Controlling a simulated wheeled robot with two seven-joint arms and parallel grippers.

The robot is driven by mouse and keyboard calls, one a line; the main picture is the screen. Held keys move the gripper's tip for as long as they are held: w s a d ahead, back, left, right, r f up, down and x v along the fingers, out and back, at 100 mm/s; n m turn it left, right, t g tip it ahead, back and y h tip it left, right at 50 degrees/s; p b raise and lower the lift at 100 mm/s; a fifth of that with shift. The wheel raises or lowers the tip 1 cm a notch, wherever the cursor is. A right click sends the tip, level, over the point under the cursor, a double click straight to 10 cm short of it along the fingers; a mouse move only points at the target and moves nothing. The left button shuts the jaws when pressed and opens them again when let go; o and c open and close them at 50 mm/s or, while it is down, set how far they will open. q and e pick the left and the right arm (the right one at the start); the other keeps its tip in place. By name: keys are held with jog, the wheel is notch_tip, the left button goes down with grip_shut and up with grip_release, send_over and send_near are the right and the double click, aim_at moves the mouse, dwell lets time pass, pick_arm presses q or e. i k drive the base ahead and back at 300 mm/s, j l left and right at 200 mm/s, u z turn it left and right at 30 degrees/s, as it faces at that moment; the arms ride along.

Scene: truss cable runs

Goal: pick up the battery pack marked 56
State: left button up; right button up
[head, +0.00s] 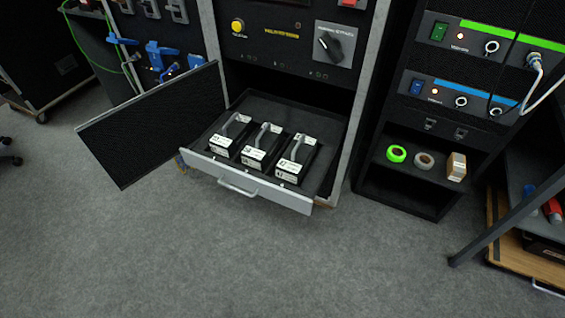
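Three black battery packs with grey handles and white labels stand side by side in an open drawer (240,181) low in the rack, in the head view. They are the left pack (228,134), the middle pack (262,147) and the right pack (295,159). The label digits are too small to read with certainty, so I cannot tell which one is marked 56. Neither of my grippers shows in this view.
A black door panel (150,125) hangs open left of the drawer. The rack at right has a shelf with a green tape roll (396,154), a grey roll (424,160) and a small box (456,167). A slanted dark bar (505,222) stands at far right. The carpet in front is clear.

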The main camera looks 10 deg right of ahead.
aim_at(260, 151)
jog(key=i+j+z, duration=0.15)
jog(key=z, duration=0.15)
jog(key=i+j+z, duration=0.15)
jog(key=j+z, duration=0.4)
jog(key=j, duration=0.15)
jog(key=i, duration=0.05)
